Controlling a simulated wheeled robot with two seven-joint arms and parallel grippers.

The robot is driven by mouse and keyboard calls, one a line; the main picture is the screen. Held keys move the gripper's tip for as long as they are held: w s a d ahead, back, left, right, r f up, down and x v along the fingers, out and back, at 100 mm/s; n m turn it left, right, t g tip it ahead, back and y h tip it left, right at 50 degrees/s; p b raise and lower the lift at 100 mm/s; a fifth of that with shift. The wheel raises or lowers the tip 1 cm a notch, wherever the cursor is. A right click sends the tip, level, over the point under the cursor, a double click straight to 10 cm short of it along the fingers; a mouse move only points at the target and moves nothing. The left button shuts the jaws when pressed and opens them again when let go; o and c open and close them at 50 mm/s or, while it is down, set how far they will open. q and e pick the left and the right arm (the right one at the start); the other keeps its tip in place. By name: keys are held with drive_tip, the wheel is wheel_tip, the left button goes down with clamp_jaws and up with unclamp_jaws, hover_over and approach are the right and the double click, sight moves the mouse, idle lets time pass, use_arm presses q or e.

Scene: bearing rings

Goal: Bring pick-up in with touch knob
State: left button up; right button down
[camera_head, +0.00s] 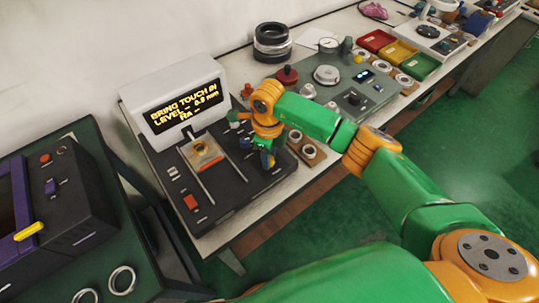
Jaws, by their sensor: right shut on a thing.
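The dark measuring unit (228,192) stands on the bench with a white display (178,97) at its back. A small stage with an orange part (203,150) sits between two light rails below the display. The pick-up is too small to make out clearly. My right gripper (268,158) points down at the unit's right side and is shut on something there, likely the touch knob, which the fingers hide. My left gripper is out of view.
A red switch (191,202) is at the unit's front left. Rings lie in a wooden holder (307,149) just right of my gripper. A grey gauge plate (350,92), dark stacked rings (272,42) and coloured trays (398,52) stand farther back. A purple-black machine (60,195) is at left.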

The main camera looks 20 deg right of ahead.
drive_tip(key=m, duration=0.3)
drive_tip(key=shift+b, duration=0.4)
drive_tip(key=m, duration=0.4)
drive_tip(key=shift+a+b, duration=0.1)
drive_tip(key=shift+b, duration=0.25)
drive_tip(key=m, duration=0.5)
drive_tip(key=shift+m+b, duration=0.3)
drive_tip(key=c, duration=0.5)
unclamp_jaws()
drive_tip(key=shift+g, duration=0.3)
drive_tip(key=shift+c, duration=0.2)
